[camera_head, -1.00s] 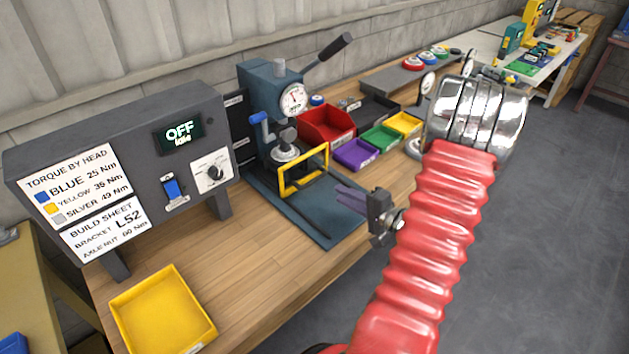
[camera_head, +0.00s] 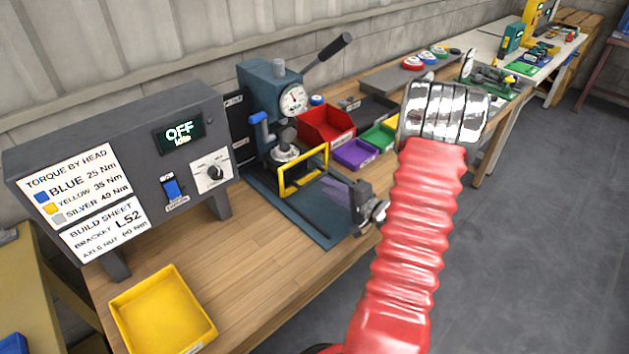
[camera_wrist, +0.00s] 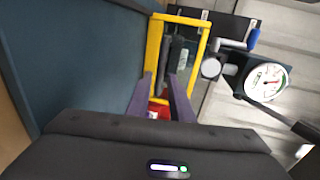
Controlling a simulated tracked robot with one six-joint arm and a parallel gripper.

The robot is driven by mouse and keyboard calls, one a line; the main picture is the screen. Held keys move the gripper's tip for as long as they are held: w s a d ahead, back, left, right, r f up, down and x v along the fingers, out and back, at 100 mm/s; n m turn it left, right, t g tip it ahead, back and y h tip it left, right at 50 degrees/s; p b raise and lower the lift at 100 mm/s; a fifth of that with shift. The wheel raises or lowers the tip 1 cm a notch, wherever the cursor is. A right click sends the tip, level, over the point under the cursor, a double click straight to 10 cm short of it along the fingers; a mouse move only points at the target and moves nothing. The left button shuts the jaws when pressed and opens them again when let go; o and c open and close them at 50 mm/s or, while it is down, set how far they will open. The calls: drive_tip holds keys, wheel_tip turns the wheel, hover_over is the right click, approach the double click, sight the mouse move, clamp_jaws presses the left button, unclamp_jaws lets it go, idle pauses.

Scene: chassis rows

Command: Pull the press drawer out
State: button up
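The dark teal press (camera_head: 270,90) stands on the workbench with a round dial and a lever at its top. A yellow rectangular frame (camera_head: 303,170) stands upright at its front, above the flat teal base (camera_head: 322,232); I cannot tell which part is the drawer. My gripper (camera_head: 332,187) is in front of the frame, to its right in the head view. In the wrist view the yellow frame (camera_wrist: 154,50) is ahead of my gripper (camera_wrist: 164,84), whose two purple-grey fingers are apart with nothing visibly held. Contact with the frame cannot be told.
A control box (camera_head: 120,165) reading OFF stands left of the press. A yellow tray (camera_head: 160,315) lies at the bench's front left. Red (camera_head: 326,125), purple (camera_head: 355,153) and green (camera_head: 380,136) bins stand behind my gripper. Floor is clear on the right.

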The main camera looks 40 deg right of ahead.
sight(314, 182)
drive_tip(key=x, duration=0.7)
drive_tip(key=shift+w, duration=0.25)
drive_tip(key=shift+c, duration=0.4)
drive_tip(key=shift+f, duration=0.1)
clamp_jaws()
drive_tip(key=shift+s+d, duration=0.1)
drive_tip(key=shift+d, duration=0.15)
drive_tip(key=shift+a, duration=0.1)
drive_tip(key=shift+s+a, duration=0.1)
drive_tip(key=shift+a, duration=0.05)
